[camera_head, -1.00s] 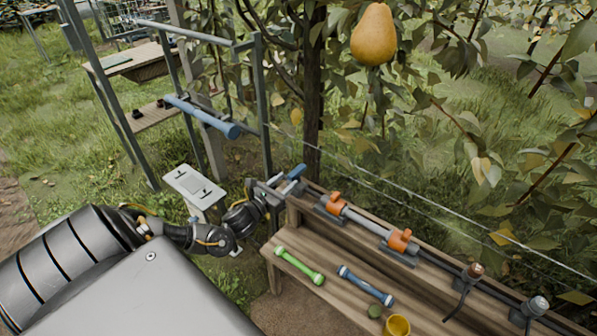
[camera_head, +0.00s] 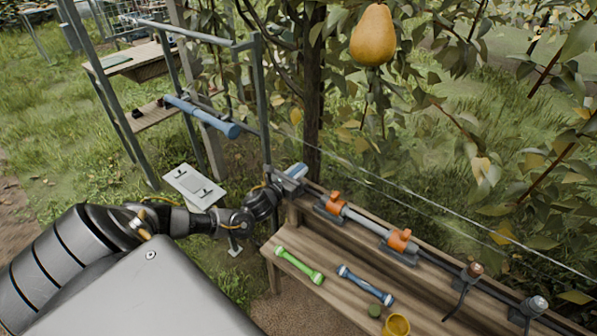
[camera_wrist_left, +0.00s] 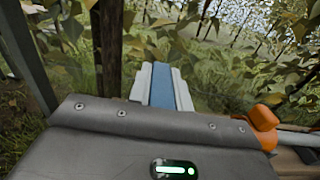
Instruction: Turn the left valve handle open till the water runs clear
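My left gripper (camera_head: 292,174) is at the left end of the plank behind the bench, beside the tree trunk. A blue handle (camera_wrist_left: 161,90) lies between its pale fingers in the left wrist view, with no clear gap at either side. I cannot tell whether the fingers grip it. Its far end and mounting are hard to make out. To its right, two orange valve handles (camera_head: 334,200) (camera_head: 400,238) sit on the grey pipe; the nearer one also shows in the wrist view (camera_wrist_left: 261,125). I see no clear water flow. My right gripper is not in view.
The wooden bench (camera_head: 312,258) holds a green-ended bar (camera_head: 300,265), a blue-ended bar (camera_head: 365,285), a green disc (camera_head: 375,310) and a yellow cup (camera_head: 397,325). A metal frame with a blue padded bar (camera_head: 202,116) stands left. A pear (camera_head: 373,35) hangs above.

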